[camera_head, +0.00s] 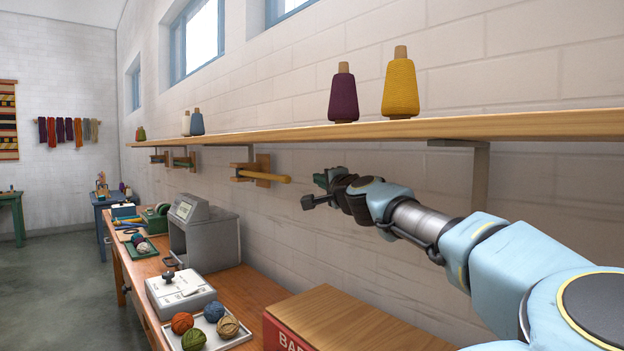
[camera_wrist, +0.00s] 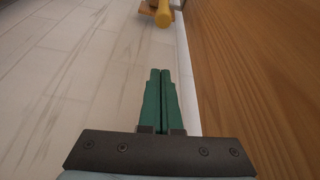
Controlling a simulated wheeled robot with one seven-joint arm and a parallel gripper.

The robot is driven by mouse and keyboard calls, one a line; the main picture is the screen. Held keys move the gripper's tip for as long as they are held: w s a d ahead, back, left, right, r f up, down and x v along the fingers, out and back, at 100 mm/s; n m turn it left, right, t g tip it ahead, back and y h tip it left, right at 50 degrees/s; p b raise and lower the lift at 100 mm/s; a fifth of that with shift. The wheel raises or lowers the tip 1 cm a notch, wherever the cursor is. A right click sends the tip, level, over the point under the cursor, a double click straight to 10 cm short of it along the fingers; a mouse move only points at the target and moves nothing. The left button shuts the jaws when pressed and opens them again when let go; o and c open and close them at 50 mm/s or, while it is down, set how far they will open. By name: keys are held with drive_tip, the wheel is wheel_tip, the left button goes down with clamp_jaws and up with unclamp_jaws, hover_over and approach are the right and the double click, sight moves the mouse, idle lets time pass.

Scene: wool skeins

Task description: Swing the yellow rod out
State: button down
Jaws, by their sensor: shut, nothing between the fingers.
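The yellow rod (camera_head: 266,177) sticks out from a wooden bracket (camera_head: 262,165) on the white wall, under the long shelf. Its rounded end points right, toward my gripper. My gripper (camera_head: 318,182) is to the right of the rod's end, apart from it and at about the same height. In the wrist view my gripper's green fingers (camera_wrist: 161,100) are together with nothing between them. The rod (camera_wrist: 163,14) shows there at the top edge, ahead of the fingertips, with most of it cut off by the frame.
The wooden shelf (camera_head: 450,129) runs above my gripper and holds a purple cone (camera_head: 343,97) and a yellow cone (camera_head: 400,88). A metal shelf bracket (camera_head: 480,178) hangs behind my arm. Below are a bench with a grey machine (camera_head: 203,235), a yarn tray (camera_head: 236,339) and a red-sided box (camera_head: 285,335).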

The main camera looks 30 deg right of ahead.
drive_tip(key=w+a+p, duration=0.2)
drive_tip(key=w+p, duration=0.2)
drive_tip(key=w, duration=0.3)
drive_tip(key=shift+w+a+p, duration=0.25)
drive_tip(key=shift+w+p, duration=0.05)
drive_tip(key=shift+w, duration=0.05)
drive_tip(key=shift+f, duration=0.15)
